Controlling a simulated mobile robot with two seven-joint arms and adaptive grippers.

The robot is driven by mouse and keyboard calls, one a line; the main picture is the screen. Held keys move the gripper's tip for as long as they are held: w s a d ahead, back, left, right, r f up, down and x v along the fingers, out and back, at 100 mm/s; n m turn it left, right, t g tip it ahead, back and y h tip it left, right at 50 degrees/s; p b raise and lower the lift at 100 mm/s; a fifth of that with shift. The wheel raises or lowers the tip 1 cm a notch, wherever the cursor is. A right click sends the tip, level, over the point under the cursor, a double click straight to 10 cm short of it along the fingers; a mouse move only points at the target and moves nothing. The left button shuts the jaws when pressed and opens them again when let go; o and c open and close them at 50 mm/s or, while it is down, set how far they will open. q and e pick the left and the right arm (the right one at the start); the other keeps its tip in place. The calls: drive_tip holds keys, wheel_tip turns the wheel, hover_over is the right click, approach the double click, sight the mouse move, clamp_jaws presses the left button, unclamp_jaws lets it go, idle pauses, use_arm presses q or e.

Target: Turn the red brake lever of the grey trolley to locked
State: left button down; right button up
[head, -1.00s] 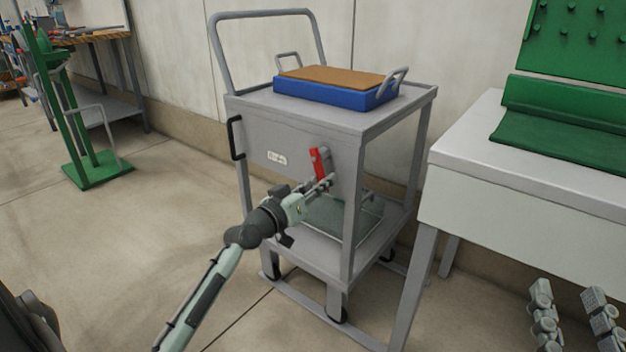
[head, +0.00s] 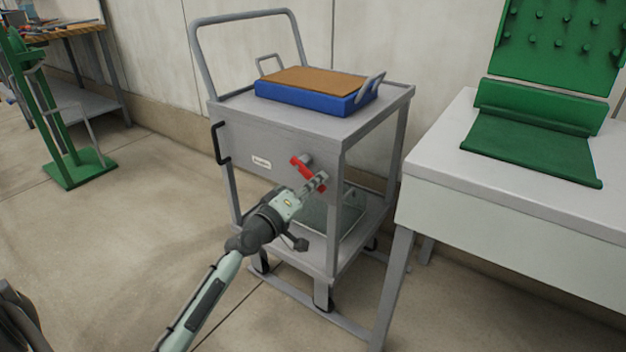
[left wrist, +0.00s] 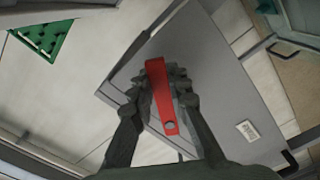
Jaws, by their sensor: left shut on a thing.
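The grey trolley (head: 250,137) stands against the wall, with a small label on its front panel. Its red brake lever (head: 299,166) sits on the front panel near the right corner and slants from upper left to lower right. My left gripper (head: 319,181) is at the lever's lower right end. In the left wrist view the red lever (left wrist: 161,95) lies between the two dark fingers of the left gripper (left wrist: 163,88), which are shut on it. The fingers partly hide the lever's end in the head view. My right gripper is not in view.
A blue tray with a brown top (head: 315,97) sits on the trolley. A white table (head: 520,220) with a green mat stands close at the right. A green stand (head: 75,168) is at the left. The floor left of the trolley is clear.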

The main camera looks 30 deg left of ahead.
use_arm(q)
drive_tip(key=r+n+p, duration=0.1)
drive_tip(key=n+p, duration=0.1)
drive_tip(key=n, duration=0.1)
drive_tip(key=r+n+p, duration=0.1)
drive_tip(key=n, duration=0.1)
drive_tip(key=shift+d+r+p, duration=0.3)
drive_tip(key=shift+d+p, duration=0.1)
drive_tip(key=shift+r+n+p, duration=0.3)
drive_tip(key=shift+n+p, duration=0.1)
drive_tip(key=shift+n, duration=0.4)
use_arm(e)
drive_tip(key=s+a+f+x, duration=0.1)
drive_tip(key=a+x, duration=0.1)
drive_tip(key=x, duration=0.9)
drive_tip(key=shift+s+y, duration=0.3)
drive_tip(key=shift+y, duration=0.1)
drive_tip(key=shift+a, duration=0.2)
use_arm(q)
drive_tip(key=c, duration=1.4)
unclamp_jaws()
drive_tip(key=shift+c, duration=0.2)
drive_tip(key=shift+s, duration=0.15)
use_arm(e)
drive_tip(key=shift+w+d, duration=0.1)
use_arm(q)
drive_tip(key=s, duration=1.1)
drive_tip(key=shift+s+a, duration=0.4)
drive_tip(key=shift+a, duration=0.05)
